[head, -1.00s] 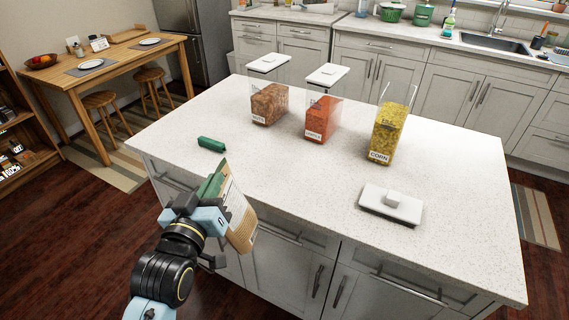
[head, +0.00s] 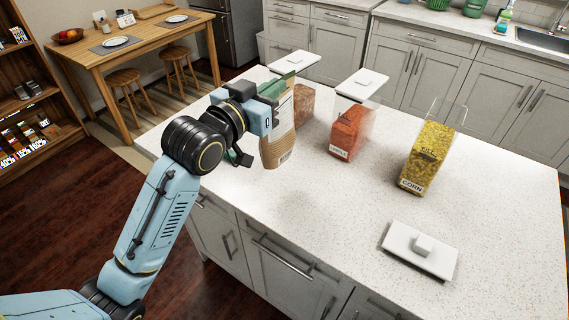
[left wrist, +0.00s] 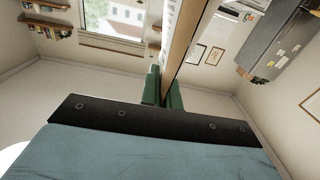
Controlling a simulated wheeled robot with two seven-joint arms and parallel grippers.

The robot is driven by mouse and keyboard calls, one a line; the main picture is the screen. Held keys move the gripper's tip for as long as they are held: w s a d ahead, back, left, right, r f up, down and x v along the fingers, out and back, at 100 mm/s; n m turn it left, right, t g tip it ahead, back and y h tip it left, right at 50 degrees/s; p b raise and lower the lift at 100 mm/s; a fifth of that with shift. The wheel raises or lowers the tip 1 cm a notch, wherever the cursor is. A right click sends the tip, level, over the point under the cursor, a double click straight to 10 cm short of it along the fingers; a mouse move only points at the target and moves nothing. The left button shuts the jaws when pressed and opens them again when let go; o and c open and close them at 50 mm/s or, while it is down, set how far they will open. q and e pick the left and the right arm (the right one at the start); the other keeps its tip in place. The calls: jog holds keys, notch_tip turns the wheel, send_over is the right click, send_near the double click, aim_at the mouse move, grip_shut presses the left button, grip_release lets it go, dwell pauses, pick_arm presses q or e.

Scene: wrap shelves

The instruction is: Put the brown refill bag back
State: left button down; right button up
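The brown refill bag (head: 278,146), with a green top and a pale label, is in my left gripper (head: 268,106) in the head view. It hangs roughly upright over the left part of the island counter and hides part of the nuts container. Whether its bottom touches the counter I cannot tell. In the left wrist view the green fingertips (left wrist: 163,92) are closed on the bag (left wrist: 180,42), which shows edge-on between them. My right gripper is not in view.
The white counter (head: 330,215) holds clear containers of nuts (head: 304,103), red lentils (head: 347,132) and corn (head: 427,157). A white lid (head: 420,250) lies at the front right. A wooden shelf (head: 45,95) with packets stands far left, beside a dining table (head: 95,60) with stools.

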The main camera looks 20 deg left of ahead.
aim_at(274, 131)
pick_arm(q)
jog(key=shift+w+f, duration=0.3)
jog(key=shift+f, duration=0.3)
jog(key=shift+w+f, duration=0.3)
jog(key=shift+f, duration=0.25)
jog(key=f, duration=0.2)
jog(key=f+b, duration=0.1)
jog(key=f, duration=0.2)
jog(key=s+f, duration=0.1)
jog(key=f, duration=0.1)
jog(key=shift+f, duration=0.2)
jog(key=shift+w+f, duration=0.1)
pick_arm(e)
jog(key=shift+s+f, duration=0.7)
pick_arm(q)
jog(key=shift+f, duration=0.2)
jog(key=c, duration=1.6)
grip_release()
jog(key=shift+c, duration=0.2)
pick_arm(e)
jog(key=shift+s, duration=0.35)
